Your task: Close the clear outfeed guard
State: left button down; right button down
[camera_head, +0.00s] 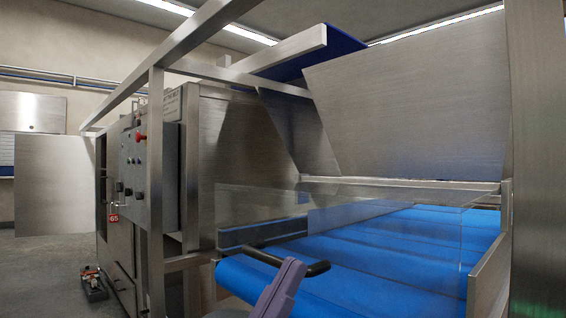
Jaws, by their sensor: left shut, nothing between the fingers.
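The clear outfeed guard (345,215) is a see-through panel across the outfeed, above the blue belt (345,275). Its edges are faint, so I cannot tell its exact angle. My left gripper (287,266) is at the bottom middle, in front of the belt's near end, its purple-grey body rising from the bottom edge. It is shut and holds nothing. A short black bar lies across its tip; I cannot tell whether this is a handle or whether the gripper touches it. My right gripper is not in view.
A steel machine with a control box (150,170) stands left of the belt. A steel frame post (156,200) rises in front of it. A large steel hood panel (415,95) slopes above the belt. A steel side wall (488,270) edges the belt at right.

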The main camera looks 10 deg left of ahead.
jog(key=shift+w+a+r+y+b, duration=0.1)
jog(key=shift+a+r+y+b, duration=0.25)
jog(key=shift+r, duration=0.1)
